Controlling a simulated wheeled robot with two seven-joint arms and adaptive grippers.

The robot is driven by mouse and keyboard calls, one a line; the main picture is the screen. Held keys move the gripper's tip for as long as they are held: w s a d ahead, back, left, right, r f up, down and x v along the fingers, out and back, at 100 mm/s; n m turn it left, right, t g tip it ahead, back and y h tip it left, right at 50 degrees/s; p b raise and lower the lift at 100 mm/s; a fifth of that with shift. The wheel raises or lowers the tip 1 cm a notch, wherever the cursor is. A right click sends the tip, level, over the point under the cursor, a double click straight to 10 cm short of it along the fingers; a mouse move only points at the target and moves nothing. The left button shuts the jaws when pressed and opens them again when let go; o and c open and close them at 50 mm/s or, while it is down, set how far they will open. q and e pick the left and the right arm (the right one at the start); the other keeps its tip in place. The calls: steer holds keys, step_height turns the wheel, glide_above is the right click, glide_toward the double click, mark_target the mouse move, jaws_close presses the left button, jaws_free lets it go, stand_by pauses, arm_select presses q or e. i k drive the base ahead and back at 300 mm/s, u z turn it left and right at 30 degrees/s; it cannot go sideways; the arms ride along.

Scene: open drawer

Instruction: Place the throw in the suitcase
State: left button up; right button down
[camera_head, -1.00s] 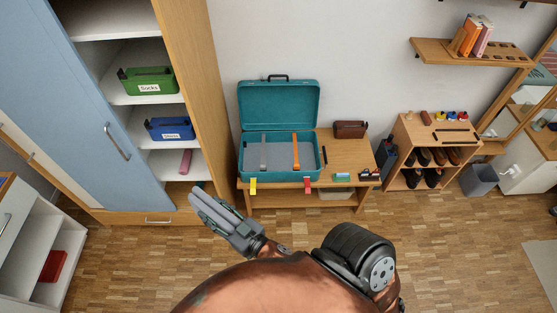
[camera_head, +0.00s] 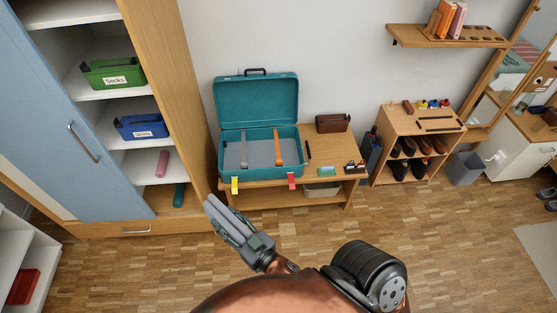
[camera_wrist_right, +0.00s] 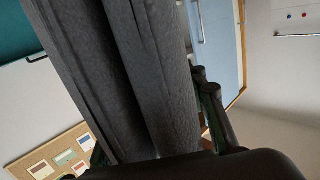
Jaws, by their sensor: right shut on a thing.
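The teal suitcase (camera_head: 257,103) stands open on a low wooden bench, its lid up against the wall. Its grey-lined inside holds a grey strap (camera_head: 243,148) and an orange strap (camera_head: 278,146), and otherwise looks empty. My right gripper (camera_head: 240,236) is shut on a grey folded bundle, which I take for the throw (camera_head: 219,210). It is in the air, in front of and below the suitcase in the picture. In the right wrist view the throw (camera_wrist_right: 155,70) fills the middle as two long dark grey folds between the fingers. My left gripper is not in view.
The bench (camera_head: 335,160) also carries a brown case (camera_head: 333,123) and small items right of the suitcase. A yellow tag (camera_head: 235,185) and a red tag (camera_head: 291,181) hang at its front. The open wardrobe (camera_head: 182,90) stands close left. The floor in front is clear.

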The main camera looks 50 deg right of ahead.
mark_target(246, 157)
steer(key=z, duration=0.35)
steer(key=k, duration=0.4)
steer(key=z, duration=1.3)
steer(key=i, duration=2.6)
steer(key=u, duration=0.8)
